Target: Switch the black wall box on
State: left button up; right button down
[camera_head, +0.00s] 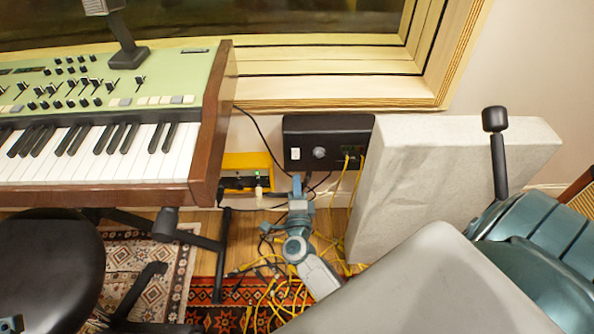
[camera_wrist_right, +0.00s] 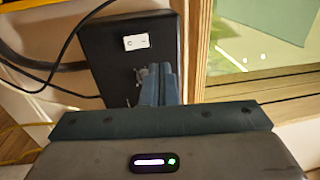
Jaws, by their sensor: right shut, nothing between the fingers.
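The black wall box (camera_head: 340,129) is mounted under the window frame, with a white rocker switch (camera_head: 295,154) on its left and a round knob (camera_head: 319,152) beside it. My right gripper (camera_head: 298,181) is shut and empty, with its tips just below the switch near the box's lower edge. In the right wrist view the box (camera_wrist_right: 104,72) shows with the white switch (camera_wrist_right: 136,41) in clear sight. The shut fingers (camera_wrist_right: 159,72) partly cover the metallic knob there and appear apart from the switch. Which way the rocker is set is too small to tell. My left gripper is not visible.
A green keyboard (camera_head: 180,90) stands at left, with a yellow box (camera_head: 246,163) behind its right end. A pale grey panel (camera_head: 440,150) leans right of the wall box. Yellow and black cables (camera_head: 275,290) lie on the rug below.

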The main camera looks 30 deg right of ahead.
jog(key=shift+s+a+r, duration=0.1)
jog(key=shift+s+a, duration=0.3)
jog(key=shift+s, duration=0.25)
jog(key=shift+s+a+r, duration=0.1)
jog(key=shift+s+a, duration=0.25)
jog(key=shift+s, duration=0.3)
